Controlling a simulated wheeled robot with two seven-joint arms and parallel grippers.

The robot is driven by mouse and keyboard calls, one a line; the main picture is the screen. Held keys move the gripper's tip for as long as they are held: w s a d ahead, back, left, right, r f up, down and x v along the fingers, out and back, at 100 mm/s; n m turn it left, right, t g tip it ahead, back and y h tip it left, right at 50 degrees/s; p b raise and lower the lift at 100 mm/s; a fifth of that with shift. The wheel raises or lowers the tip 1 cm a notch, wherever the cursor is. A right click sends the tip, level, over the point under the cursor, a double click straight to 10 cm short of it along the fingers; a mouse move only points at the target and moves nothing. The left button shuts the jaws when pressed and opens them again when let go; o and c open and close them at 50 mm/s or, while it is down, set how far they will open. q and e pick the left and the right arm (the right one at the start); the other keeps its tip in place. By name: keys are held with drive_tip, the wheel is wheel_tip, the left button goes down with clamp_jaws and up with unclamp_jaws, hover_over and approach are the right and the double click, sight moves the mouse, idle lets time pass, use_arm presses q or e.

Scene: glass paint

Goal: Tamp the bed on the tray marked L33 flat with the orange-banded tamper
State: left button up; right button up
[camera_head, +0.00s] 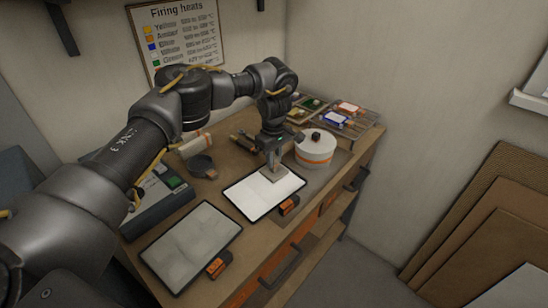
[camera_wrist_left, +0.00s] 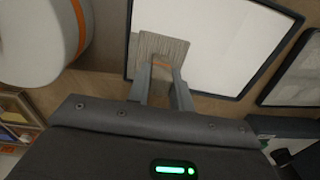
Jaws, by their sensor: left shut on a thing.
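My left gripper (camera_head: 272,160) is shut on the tamper (camera_head: 274,175), a flat greyish block. The wrist view shows the tamper (camera_wrist_left: 160,46) between the fingers, with orange at its grip. That bed looks smooth and also fills much of the wrist view (camera_wrist_left: 215,45). The nearer tray (camera_head: 190,247) holds a greyer, uneven bed. Each tray has an orange-and-black tag at its front, too small to read. My right gripper is not in view.
A white round pot (camera_head: 316,150) with an orange band and dark knob stands just right of the farther tray. Coloured jars in a rack (camera_head: 345,115) are behind it. A dark round dish (camera_head: 202,166) and a grey device (camera_head: 160,196) stand left.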

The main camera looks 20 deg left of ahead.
use_arm(q)
drive_tip(key=shift+f, duration=0.25)
idle(0.3)
idle(0.9)
drive_tip(key=shift+r+p, duration=0.9)
drive_tip(key=shift+r, duration=0.15)
wheel_tip(320, 180, up, 4)
drive_tip(key=p, duration=0.3)
drive_tip(key=shift+r, duration=0.1)
